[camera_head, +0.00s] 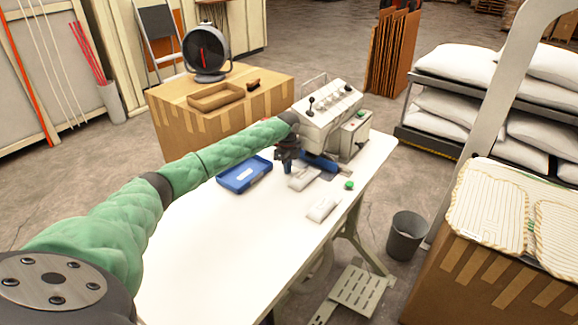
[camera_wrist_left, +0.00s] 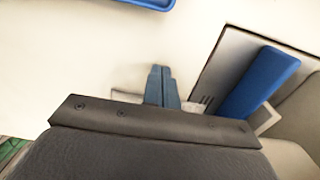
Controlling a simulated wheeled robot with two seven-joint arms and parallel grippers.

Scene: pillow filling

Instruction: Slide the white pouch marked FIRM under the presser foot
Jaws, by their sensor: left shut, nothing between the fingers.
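Two small white pouches lie on the white table in the head view. One pouch (camera_head: 303,179) is beside my left gripper, close to the sewing machine (camera_head: 330,112); the other pouch (camera_head: 323,208) lies nearer the front edge. Their markings are too small to read, so I cannot tell which says FIRM. My left gripper (camera_head: 287,168) is shut and empty, pointing down at the table just left of the nearer pouch. In the left wrist view its blue fingertips (camera_wrist_left: 162,72) are together, and a pale object is mostly hidden behind the gripper body. The presser foot is not clearly visible.
A blue bar (camera_head: 321,163) lies at the machine's base and shows in the left wrist view (camera_wrist_left: 258,82). A blue tray (camera_head: 244,174) is left of the gripper. A green knob-like thing (camera_head: 349,185) is to the right. The table's near left is clear.

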